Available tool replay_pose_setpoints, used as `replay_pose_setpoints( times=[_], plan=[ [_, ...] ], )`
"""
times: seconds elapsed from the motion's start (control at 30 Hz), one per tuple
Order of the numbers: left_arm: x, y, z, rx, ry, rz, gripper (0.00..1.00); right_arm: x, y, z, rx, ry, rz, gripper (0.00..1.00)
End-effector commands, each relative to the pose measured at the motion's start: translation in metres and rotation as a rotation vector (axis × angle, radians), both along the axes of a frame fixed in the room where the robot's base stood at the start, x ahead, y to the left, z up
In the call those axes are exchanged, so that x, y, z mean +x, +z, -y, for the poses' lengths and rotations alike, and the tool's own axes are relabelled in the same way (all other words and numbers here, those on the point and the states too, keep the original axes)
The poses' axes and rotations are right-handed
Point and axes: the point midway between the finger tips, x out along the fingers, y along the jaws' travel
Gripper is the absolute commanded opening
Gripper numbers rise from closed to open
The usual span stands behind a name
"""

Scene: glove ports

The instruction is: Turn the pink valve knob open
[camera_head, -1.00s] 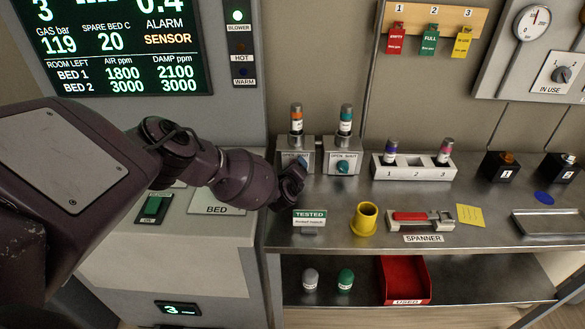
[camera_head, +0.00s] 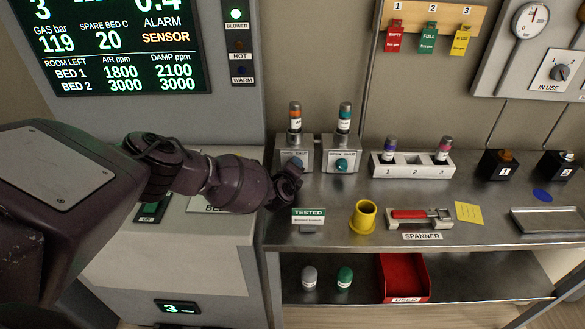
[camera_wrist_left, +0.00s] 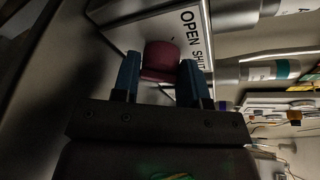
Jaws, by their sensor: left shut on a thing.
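The pink valve knob (camera_wrist_left: 160,60) sits on the front of a grey box marked OPEN and SHUT (camera_wrist_left: 200,28) in the left wrist view. The blue fingertips of my left gripper (camera_wrist_left: 160,78) are on either side of the knob and shut on it. In the head view my left gripper (camera_head: 292,168) is at the front of the left valve box (camera_head: 307,150), which has an orange-banded cartridge (camera_head: 295,118) on top. The gripper hides the knob there. How far the knob is turned cannot be told. My right gripper is not in view.
A second valve box with a teal knob (camera_head: 342,165) stands just right. In front are a TESTED sign (camera_head: 308,214), a yellow cup (camera_head: 363,217) and a red-handled spanner (camera_head: 410,214). A white cartridge rack (camera_head: 412,172) stands further right.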

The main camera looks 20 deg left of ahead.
Motion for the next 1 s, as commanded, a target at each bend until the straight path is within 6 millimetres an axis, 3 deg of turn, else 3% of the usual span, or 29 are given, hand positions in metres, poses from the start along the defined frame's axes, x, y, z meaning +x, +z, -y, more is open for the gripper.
replay_pose_setpoints(
  times=[0.3,0.67,0.7,0.8,0.83,1.0],
  plan=[
    [-0.0003,-0.0009,-0.0015,-0.155,0.002,0.044,0.16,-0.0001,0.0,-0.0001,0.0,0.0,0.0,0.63],
    [0.0002,-0.0002,-0.0016,-0.167,0.001,0.049,0.16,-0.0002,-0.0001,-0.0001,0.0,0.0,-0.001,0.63],
    [0.0002,-0.0002,-0.0016,-0.167,0.001,0.049,0.43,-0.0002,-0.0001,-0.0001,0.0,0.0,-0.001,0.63],
    [0.0002,-0.0003,-0.0016,-0.167,0.001,0.049,0.58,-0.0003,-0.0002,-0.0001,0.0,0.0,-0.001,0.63],
    [0.0002,-0.0003,-0.0016,-0.166,0.001,0.049,0.63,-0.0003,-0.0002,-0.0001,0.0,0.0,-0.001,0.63],
    [0.0,-0.0005,-0.0014,-0.166,0.001,0.049,0.64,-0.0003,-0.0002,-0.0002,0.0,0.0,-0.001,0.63]
  ],
)
